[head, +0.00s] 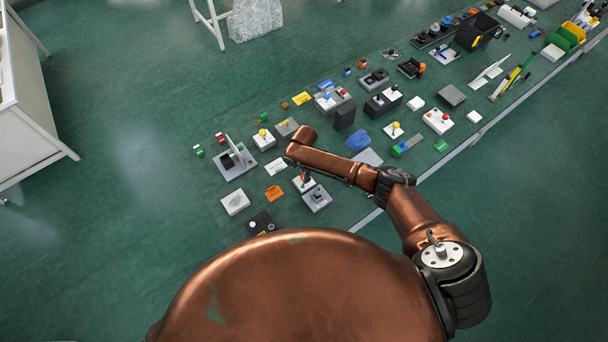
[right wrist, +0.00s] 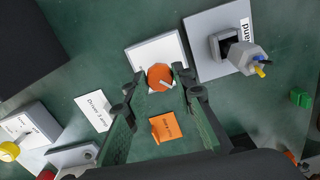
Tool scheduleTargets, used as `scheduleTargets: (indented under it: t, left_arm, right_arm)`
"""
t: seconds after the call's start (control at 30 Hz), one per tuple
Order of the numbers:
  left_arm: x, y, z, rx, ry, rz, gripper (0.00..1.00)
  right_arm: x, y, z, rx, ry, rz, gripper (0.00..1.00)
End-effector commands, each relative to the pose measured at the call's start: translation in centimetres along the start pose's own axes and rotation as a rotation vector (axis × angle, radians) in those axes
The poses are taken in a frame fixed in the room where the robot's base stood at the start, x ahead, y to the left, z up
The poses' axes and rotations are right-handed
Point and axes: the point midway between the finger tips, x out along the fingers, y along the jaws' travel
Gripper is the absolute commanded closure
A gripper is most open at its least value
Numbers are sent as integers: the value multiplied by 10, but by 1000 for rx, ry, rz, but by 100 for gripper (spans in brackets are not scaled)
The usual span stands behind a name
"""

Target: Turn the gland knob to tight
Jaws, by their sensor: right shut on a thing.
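The orange round knob (right wrist: 158,77), which I take to be the gland knob, has a pale pointer mark toward the lower right in the right wrist view. It stands at the front edge of a white plate (right wrist: 152,51). My right gripper (right wrist: 159,74) has a fingertip on each side of it and is shut on it. In the head view, my right gripper (head: 304,179) is small and dark, and the knob cannot be made out. A grey panel (right wrist: 205,24) beside the plate carries a grey fitting with wires and a partly readable "...and" label. My left gripper is not in view.
An orange card (right wrist: 165,127) lies just in front of the knob, and a white card (right wrist: 94,111) lies to its left. Many small devices stand along the green surface in the head view. A white cabinet (head: 25,125) stands at left, with bare green floor beside it.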

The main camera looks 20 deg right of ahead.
Motion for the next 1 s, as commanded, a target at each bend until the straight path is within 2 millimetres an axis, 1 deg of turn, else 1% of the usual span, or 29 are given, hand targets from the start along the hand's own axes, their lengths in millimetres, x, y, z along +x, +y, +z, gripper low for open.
scheduleTargets:
  t: [0.07,0.1,0.33,0.37,0.6,0.73,0.87,1.0]
  left_arm:
    - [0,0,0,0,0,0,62]
    - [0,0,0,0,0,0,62]
    - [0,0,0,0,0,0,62]
    - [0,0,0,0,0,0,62]
    - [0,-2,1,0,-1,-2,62]
    - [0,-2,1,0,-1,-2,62]
    - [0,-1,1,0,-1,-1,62]
    - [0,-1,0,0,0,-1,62]
  right_arm:
    - [-1,1,-1,0,2,2,100]
    - [-1,1,-1,0,2,2,75]
    - [0,1,-1,1,1,1,59]
    - [0,0,0,1,1,1,58]
    - [0,0,0,1,0,1,58]
    - [-8,1,0,1,1,3,58]
    - [-28,1,0,-1,1,4,58]
    - [-58,1,0,-1,0,5,58]
